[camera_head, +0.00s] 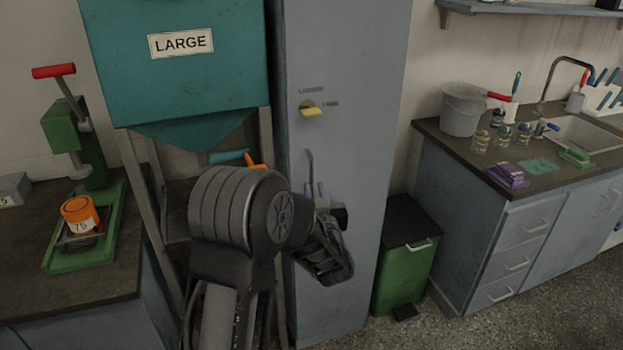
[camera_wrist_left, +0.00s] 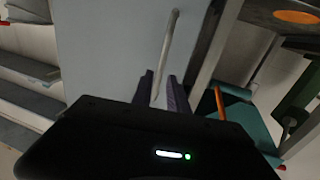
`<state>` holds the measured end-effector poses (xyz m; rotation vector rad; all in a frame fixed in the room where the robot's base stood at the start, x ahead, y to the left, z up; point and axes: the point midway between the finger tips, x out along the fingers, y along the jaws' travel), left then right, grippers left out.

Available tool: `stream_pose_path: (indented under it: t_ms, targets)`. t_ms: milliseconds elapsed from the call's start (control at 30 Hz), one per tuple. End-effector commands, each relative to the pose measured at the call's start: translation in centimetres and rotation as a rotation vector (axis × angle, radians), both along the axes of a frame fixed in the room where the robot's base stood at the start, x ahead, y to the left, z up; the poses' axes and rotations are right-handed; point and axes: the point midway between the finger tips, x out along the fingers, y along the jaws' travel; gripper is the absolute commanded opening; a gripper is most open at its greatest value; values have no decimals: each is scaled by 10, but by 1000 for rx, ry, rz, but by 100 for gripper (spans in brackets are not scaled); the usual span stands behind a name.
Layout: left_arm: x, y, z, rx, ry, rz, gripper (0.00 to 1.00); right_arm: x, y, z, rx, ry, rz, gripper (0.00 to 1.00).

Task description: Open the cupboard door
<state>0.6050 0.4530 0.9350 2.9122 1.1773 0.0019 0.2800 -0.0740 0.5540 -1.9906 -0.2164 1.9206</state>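The cupboard (camera_head: 345,60) is tall and grey, and its door looks closed in the head view. A yellow latch (camera_head: 312,110) on the door lies about level, pointing right towards a small label; a label reading LOCKED is above it. The thin metal upright handle (camera_head: 310,160) is below the latch. My left gripper (camera_head: 316,190) is at the handle's lower part, its two purple fingers close together. In the left wrist view the handle (camera_wrist_left: 170,45) runs down between the purple fingers (camera_wrist_left: 161,90), which look shut on it. My right gripper is not in view.
A teal hopper (camera_head: 190,85) marked LARGE stands close left of the cupboard on a frame. A green pedal bin (camera_head: 405,265) is on the floor right of it, beside the sink counter (camera_head: 455,160). A bench with a green press (camera_head: 85,150) is at left.

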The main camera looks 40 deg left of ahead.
Motion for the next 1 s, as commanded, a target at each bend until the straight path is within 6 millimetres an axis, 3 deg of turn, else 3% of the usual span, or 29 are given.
stream_pose_path:
  t_ms: [333, 700, 1000]
  targets:
    - [37, 36, 0, 1, 1, 2, 20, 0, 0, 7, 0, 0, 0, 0]
    - [43, 42, -1, 0, 1, 0, 20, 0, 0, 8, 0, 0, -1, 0]
    - [43, 42, 0, 0, 1, 0, 0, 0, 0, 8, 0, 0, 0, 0]
